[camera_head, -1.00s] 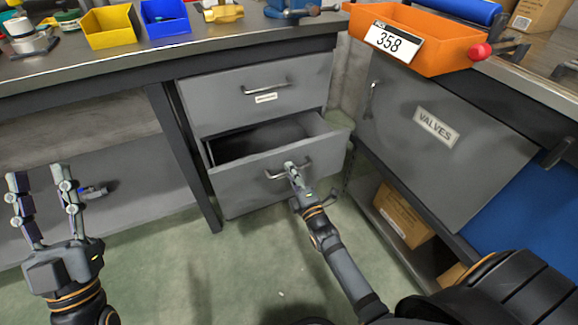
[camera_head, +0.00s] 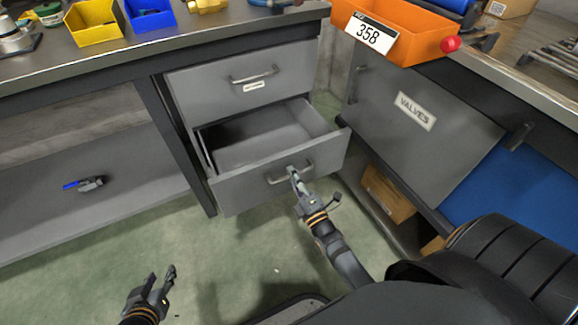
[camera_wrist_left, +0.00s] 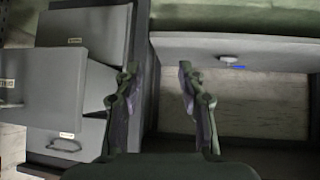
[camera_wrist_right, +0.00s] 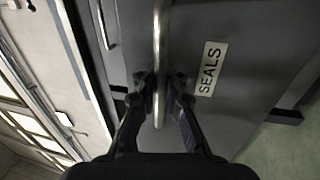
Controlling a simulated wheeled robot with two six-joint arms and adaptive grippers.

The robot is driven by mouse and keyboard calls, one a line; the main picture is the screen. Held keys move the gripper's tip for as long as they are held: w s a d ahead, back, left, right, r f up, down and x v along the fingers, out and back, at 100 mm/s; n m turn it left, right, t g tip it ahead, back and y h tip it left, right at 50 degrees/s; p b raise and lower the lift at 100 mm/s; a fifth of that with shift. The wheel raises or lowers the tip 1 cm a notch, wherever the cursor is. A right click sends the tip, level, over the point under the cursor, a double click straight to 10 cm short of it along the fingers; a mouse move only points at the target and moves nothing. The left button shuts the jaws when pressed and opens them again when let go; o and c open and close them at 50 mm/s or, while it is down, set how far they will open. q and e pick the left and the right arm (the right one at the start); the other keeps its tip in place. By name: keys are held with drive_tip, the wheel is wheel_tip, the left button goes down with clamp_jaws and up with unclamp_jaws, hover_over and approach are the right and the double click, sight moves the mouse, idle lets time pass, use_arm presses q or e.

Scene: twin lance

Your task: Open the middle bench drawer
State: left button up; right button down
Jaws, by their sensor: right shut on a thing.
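The lower grey drawer (camera_head: 240,192) under the bench stands partly pulled out, and its inside looks empty. My right gripper (camera_head: 292,174) is shut on its metal bar handle (camera_head: 277,181). In the right wrist view the fingers (camera_wrist_right: 160,88) close around the bar handle (camera_wrist_right: 157,55), beside a label reading SEALS (camera_wrist_right: 210,68). The drawer above it (camera_head: 248,82) is shut, with its own handle and a small label. My left gripper (camera_head: 162,278) is open and empty, low over the floor at lower left. Its open fingers show in the left wrist view (camera_wrist_left: 158,85).
A grey panel labelled VALVES (camera_head: 415,110) stands right of the drawers, close to the open drawer's corner. An orange bin (camera_head: 395,35) marked 358 sits above. A small blue-and-grey tool (camera_head: 90,184) lies on the lower shelf. The floor in front is clear.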

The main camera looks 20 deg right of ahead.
use_arm(q)
drive_tip(key=s+f+g+p, duration=0.2)
drive_tip(key=s+f+g, duration=0.3)
drive_tip(key=s, duration=0.3)
drive_tip(key=shift+s+d, duration=0.2)
drive_tip(key=shift+s, duration=0.1)
use_arm(e)
drive_tip(key=shift+s+f, duration=0.15)
drive_tip(key=shift+s, duration=2.05)
drive_tip(key=c, duration=1.4)
unclamp_jaws()
drive_tip(key=shift+c, duration=0.2)
drive_tip(key=s+f, duration=0.2)
drive_tip(key=s, duration=0.9)
drive_tip(key=shift+s+d, duration=0.25)
drive_tip(key=shift+s, duration=0.1)
drive_tip(key=shift+f, duration=0.15)
